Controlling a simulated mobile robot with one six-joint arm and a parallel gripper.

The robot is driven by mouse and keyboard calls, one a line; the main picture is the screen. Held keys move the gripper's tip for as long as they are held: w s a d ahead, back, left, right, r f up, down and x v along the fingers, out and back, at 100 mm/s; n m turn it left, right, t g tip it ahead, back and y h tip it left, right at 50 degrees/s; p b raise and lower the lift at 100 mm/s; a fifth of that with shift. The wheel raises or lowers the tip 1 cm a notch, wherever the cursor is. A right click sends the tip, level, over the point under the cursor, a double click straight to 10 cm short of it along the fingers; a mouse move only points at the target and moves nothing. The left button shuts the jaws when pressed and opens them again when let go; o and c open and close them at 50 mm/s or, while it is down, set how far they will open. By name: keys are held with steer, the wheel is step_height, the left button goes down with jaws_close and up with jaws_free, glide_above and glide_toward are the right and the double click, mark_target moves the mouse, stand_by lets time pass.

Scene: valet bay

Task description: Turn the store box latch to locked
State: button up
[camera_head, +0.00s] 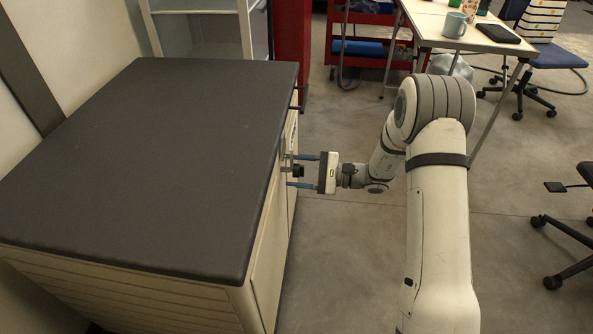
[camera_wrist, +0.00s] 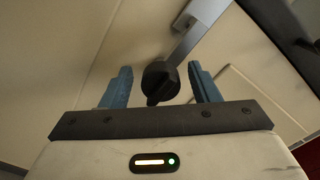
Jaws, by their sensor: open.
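The store box is the pale cabinet (camera_head: 268,262) with a dark grey top (camera_head: 150,165), on the left of the head view. Its front panel (camera_wrist: 95,45) fills much of the wrist view. The latch is a black knob (camera_wrist: 160,82) on that front, beside a metal strip; it also shows in the head view (camera_head: 298,171). My gripper (camera_head: 304,171) is at the front face, with its blue fingers (camera_wrist: 160,88) open on both sides of the knob. Small gaps show between fingers and knob, so they appear apart. The knob's pointer end is toward my gripper's palm.
A metal plate (camera_wrist: 205,12) sits on the panel above the knob. A dark handle (camera_head: 300,97) is farther along the front. A red cart (camera_head: 365,45), a table (camera_head: 460,32) and office chairs stand beyond.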

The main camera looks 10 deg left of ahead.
steer(key=d+p, duration=0.2)
steer(key=d, duration=0.5)
steer(key=shift+w+d, duration=0.2)
steer(key=shift+d, duration=0.2)
steer(key=s+d+r+n+g+h+p, duration=0.1)
steer(key=s+r+n+h+p, duration=0.1)
steer(key=s+r+p, duration=0.35)
steer(key=s+d+r+n+g+h+p, duration=0.1)
steer(key=s+r+h+p, duration=0.15)
steer(key=r, duration=0.65)
steer(key=s+d+r+n+g+h+p, duration=0.1)
steer(key=s+r+n+h+p, duration=0.15)
steer(key=s+r+p, duration=0.35)
steer(key=s+d+r+n+t+h+p, duration=0.1)
steer(key=s+d+r+t+h+p, duration=0.1)
steer(key=d+r+p, duration=0.3)
steer(key=s+d+r+n+t+h+p, duration=0.1)
steer(key=s+d+r+h+p, duration=0.4)
steer(key=r, duration=0.7)
steer(key=s+d+r+n+t+h+p, duration=0.2)
steer(key=s+d+r+t+h+p, duration=0.1)
steer(key=r+p, duration=0.4)
step_height(320, 180, up, 2)
steer(key=shift+s+d+r+t+h, duration=0.1)
steer(key=shift+s+d+t+h, duration=0.3)
steer(key=shift+d, duration=0.8)
